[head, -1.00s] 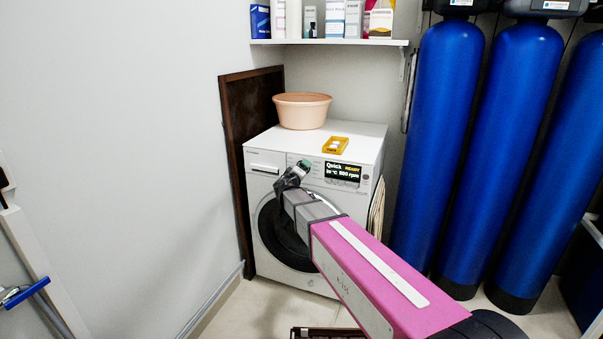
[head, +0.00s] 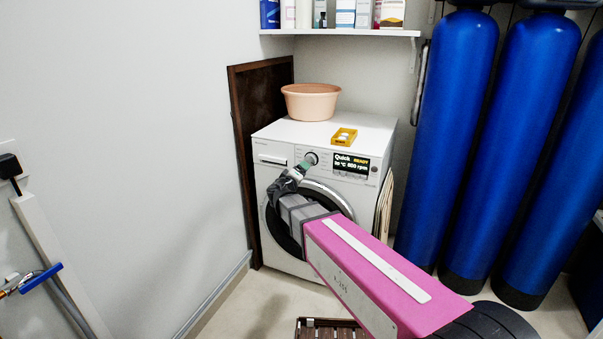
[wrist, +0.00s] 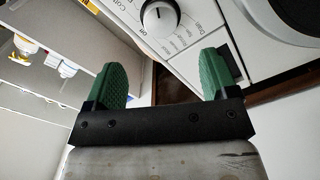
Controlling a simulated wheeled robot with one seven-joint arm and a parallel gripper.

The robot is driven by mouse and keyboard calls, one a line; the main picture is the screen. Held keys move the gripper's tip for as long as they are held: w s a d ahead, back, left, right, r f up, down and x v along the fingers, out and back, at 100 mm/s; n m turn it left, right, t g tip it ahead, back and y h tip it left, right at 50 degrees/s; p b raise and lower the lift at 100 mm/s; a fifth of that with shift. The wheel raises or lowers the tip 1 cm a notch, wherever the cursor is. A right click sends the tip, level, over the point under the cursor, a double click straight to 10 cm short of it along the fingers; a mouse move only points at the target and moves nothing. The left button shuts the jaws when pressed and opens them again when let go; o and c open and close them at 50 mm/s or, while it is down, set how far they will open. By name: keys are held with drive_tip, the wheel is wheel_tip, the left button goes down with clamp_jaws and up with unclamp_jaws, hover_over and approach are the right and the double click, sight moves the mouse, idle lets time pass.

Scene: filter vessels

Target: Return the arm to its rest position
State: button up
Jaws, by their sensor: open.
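My arm reaches forward from the lower right in the head view, with its pink link in front. My gripper (head: 306,163) is at the front of the white washing machine (head: 350,128), near its control panel. In the wrist view my gripper (wrist: 162,82) shows two green fingers spread apart, with nothing between them. I cannot tell whether a finger touches the panel.
A peach basin (head: 311,103) and a yellow tray (head: 344,136) stand on the machine. Tall blue vessels (head: 446,140) stand to the right. A shelf (head: 345,32) with bottles and boxes is above. A brown crate (head: 345,329) sits low in front.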

drive_tip(key=s+d+f+m+g+h, duration=0.1)
drive_tip(key=s+d+f+m+g, duration=0.2)
drive_tip(key=d, duration=0.4)
drive_tip(key=s+d+f+g, duration=0.2)
drive_tip(key=d+f+g, duration=0.1)
drive_tip(key=d+f, duration=0.25)
drive_tip(key=s+d+f+m+g+h, duration=0.1)
drive_tip(key=s+d+f+m+g, duration=0.15)
drive_tip(key=d, duration=0.45)
drive_tip(key=s+d+f+m+g+y, duration=0.1)
drive_tip(key=s+d+f+g+y, duration=0.2)
drive_tip(key=s, duration=0.5)
drive_tip(key=s+d+f+m+g+y, duration=0.1)
drive_tip(key=s+d+f+g+y, duration=0.3)
drive_tip(key=s, duration=0.4)
wheel_tip(320, 180, down, 3)
drive_tip(key=shift+r+g+y, duration=0.1)
drive_tip(key=shift+g+y, duration=0.5)
drive_tip(key=shift+g, duration=0.15)
drive_tip(key=shift+d+m, duration=0.1)
drive_tip(key=shift+m, duration=0.15)
